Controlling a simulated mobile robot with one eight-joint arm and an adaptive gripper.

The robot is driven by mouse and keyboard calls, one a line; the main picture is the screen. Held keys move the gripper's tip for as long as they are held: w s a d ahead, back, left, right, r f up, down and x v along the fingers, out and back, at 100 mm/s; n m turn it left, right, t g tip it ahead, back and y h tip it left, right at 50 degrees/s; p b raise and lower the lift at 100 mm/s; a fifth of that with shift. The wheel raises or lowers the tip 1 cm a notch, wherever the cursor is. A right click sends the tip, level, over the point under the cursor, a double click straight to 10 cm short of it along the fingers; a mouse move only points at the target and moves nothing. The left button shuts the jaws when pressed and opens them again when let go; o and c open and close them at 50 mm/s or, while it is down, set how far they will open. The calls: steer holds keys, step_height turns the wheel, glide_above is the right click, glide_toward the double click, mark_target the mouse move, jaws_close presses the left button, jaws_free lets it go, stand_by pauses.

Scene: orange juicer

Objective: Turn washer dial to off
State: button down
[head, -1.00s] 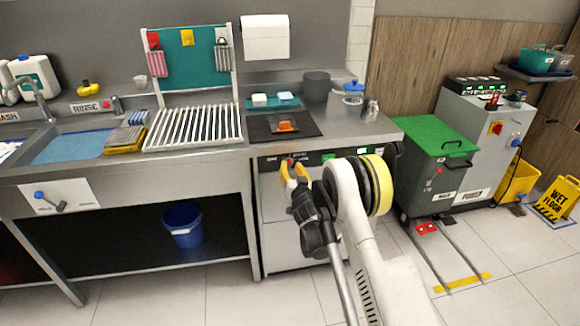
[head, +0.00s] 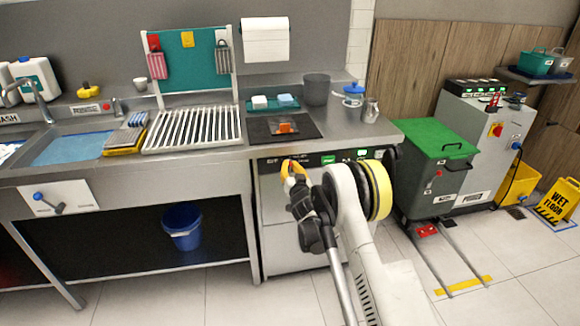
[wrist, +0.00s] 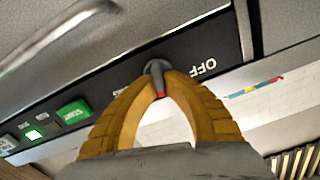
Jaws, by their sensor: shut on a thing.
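The washer (head: 285,205) stands under the counter at centre, with a black control strip (head: 345,158) along its top front. My gripper (head: 291,168) is at the left part of that strip and hides the dial in the head view. In the wrist view the grey dial (wrist: 156,68) sits between the yellow fingertips of my gripper (wrist: 159,82), which are shut on it. A red mark shows on the dial's lower end. The white OFF label (wrist: 203,68) is upside down, just right of the dial.
Green buttons (wrist: 73,113) lie farther left on the strip in the wrist view. A metal bar handle (wrist: 60,35) is at its upper left. The counter (head: 355,130) overhangs the washer. A grey bin with a green lid (head: 427,136) stands to the right.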

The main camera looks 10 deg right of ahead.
steer(key=n, duration=0.5)
steer(key=shift+a+n, duration=0.25)
steer(key=shift+n, duration=0.15)
steer(key=n, duration=0.5)
steer(key=shift+a+f+n, duration=0.1)
steer(key=shift+a+n, duration=0.05)
steer(key=shift+n, duration=0.25)
steer(key=c, duration=1.5)
jaws_free()
steer(key=shift+s, duration=0.1)
steer(key=s, duration=0.7)
steer(key=shift+s, duration=0.15)
